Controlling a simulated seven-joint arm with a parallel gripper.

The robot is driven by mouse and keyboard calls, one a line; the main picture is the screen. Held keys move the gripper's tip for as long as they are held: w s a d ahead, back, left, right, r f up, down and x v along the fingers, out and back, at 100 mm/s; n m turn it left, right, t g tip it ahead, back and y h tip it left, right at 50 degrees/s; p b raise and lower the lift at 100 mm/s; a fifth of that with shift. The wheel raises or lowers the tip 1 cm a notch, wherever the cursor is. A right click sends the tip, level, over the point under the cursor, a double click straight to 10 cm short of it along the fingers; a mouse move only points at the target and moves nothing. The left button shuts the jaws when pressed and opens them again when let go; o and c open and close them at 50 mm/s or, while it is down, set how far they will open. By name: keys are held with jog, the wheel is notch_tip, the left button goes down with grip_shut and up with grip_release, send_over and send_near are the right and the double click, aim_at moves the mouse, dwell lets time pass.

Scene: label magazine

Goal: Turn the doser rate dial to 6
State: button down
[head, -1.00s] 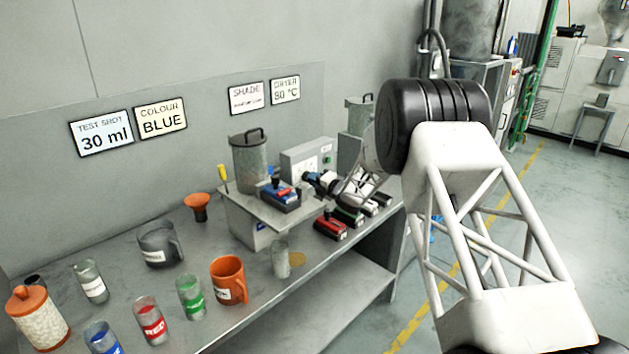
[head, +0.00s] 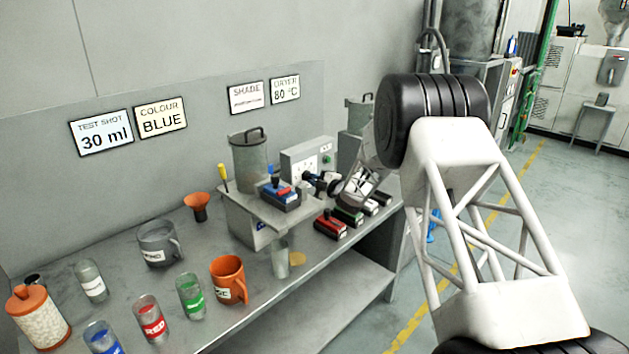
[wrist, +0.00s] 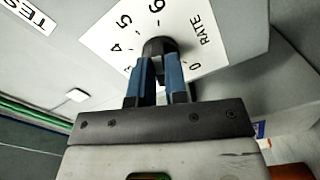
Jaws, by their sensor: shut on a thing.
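The doser rate dial (wrist: 160,45) is a dark round knob on a white plate marked RATE (wrist: 207,42). In the wrist view the marks 4, 5, 6 and 0 show around it. The blue fingers of my gripper (wrist: 155,75) are shut on the knob, one on each side. The knob's pointer is hidden, so I cannot tell its setting. In the head view the grey doser box (head: 294,156) stands at the back of the bench, and my gripper (head: 311,178) reaches its front from the right.
A blue-and-red module (head: 280,197) sits on the raised stand left of my gripper. Red, green and dark modules (head: 330,224) lie below it. Cups, jars and an orange mug (head: 229,281) stand at the front left. A lidded metal canister (head: 249,160) stands behind.

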jog(key=shift+f, duration=0.1)
jog(key=c, duration=1.1)
grip_release()
jog(key=shift+c, duration=0.2)
jog(key=shift+s, duration=0.1)
jog(key=v, duration=0.7)
jog(key=shift+s+d, duration=0.25)
jog(key=shift+d, duration=0.05)
jog(key=shift+o, duration=0.2)
